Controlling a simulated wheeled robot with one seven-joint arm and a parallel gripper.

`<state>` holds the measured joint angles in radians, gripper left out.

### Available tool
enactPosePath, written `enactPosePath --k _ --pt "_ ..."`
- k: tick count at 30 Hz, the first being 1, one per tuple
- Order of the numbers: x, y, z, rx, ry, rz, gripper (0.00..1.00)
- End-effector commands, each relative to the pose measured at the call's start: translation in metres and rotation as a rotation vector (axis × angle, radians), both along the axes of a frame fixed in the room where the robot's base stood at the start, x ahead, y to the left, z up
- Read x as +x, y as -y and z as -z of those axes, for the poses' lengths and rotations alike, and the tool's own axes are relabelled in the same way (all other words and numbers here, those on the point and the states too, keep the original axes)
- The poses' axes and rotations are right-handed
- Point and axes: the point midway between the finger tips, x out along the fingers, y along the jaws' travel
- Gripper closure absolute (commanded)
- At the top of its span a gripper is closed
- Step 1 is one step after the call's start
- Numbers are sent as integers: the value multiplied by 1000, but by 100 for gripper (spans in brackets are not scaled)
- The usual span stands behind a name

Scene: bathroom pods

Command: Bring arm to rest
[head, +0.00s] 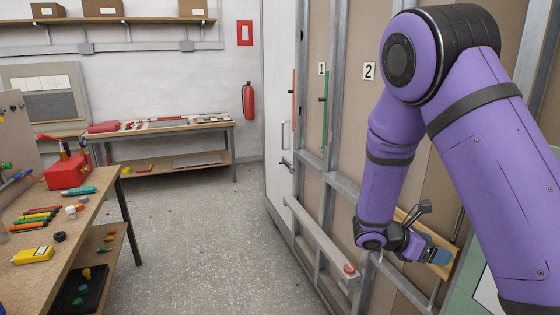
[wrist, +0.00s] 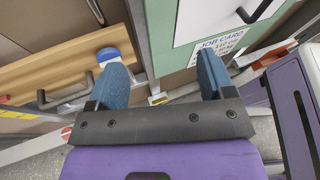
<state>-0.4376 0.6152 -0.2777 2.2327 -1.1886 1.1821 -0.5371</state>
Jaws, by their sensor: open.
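My arm is purple and comes in from the right of the head view, bent at the elbow with the forearm hanging down. My gripper (head: 438,255) is at its lower end, pointing right, close to the framed wall panels. In the wrist view my gripper (wrist: 160,70) has its two blue fingers spread wide, with nothing held between them. Past the left finger is a wooden board (wrist: 50,76) with a dark handle (wrist: 62,98). Past the right finger is a green panel (wrist: 185,62) with a job card (wrist: 222,44).
The wall frame (head: 330,180) with numbered panels runs along the right, and a pale rail (head: 318,236) juts out from it. A workbench (head: 75,215) with tools stands at left. Another bench (head: 160,130) stands at the back. The floor (head: 210,240) between is clear.

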Motion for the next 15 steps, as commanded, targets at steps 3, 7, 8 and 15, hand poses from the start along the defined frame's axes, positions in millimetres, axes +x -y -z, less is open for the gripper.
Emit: enactPosePath --k 3,7,8,15 --pt "-17 3 -26 98 117 108 25" --pt "-37 3 -51 200 242 224 25" --pt "-41 3 -57 223 269 249 25" --pt "-79 -2 -99 409 495 458 25"
